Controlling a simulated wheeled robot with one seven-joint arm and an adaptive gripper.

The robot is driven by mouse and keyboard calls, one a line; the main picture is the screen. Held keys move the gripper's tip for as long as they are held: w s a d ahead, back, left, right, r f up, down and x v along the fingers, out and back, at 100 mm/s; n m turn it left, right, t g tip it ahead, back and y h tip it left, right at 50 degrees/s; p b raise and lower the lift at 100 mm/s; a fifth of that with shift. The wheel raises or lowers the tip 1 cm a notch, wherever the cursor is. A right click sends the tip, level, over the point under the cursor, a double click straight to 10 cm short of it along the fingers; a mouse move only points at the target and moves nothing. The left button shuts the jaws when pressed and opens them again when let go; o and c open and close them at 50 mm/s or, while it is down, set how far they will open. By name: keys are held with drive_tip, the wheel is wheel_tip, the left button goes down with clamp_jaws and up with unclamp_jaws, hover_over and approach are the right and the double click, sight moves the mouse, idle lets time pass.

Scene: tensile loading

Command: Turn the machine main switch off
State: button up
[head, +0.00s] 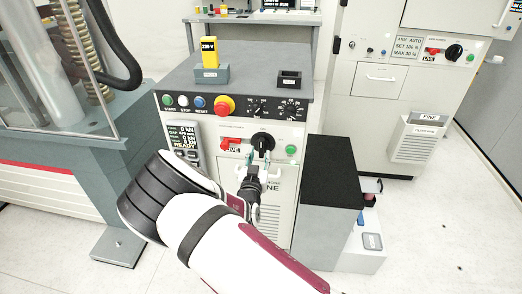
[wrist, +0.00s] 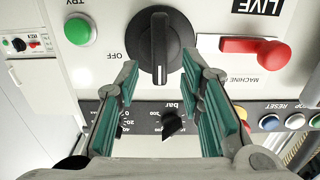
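A black rotary knob (head: 263,142) sits on the cream machine panel, beside a red handle (head: 230,144) with a LIVE label under it. The wrist view is upside down; there the knob (wrist: 160,48) has OFF printed at its left, and its white mark lies on the picture's lower side. The red handle (wrist: 256,50) lies to its right, with partly hidden "MACHINE M…" lettering. My gripper (head: 252,164) is in front of the panel, just below the knob. In the wrist view its open teal fingers (wrist: 158,66) lie either side of the knob, with visible gaps; contact is not seen.
A green button (wrist: 79,30) is beside the knob. A red emergency stop (head: 224,106) and black dials (head: 274,107) are above. A yellow 230 V block (head: 209,52) stands on the cabinet top. A dark-topped unit (head: 331,170) stands close at right. A similar cabinet (head: 398,80) is behind.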

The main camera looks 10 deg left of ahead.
sight(261, 148)
drive_tip(key=shift+w, duration=2)
drive_tip(key=shift+c, duration=0.2)
clamp_jaws()
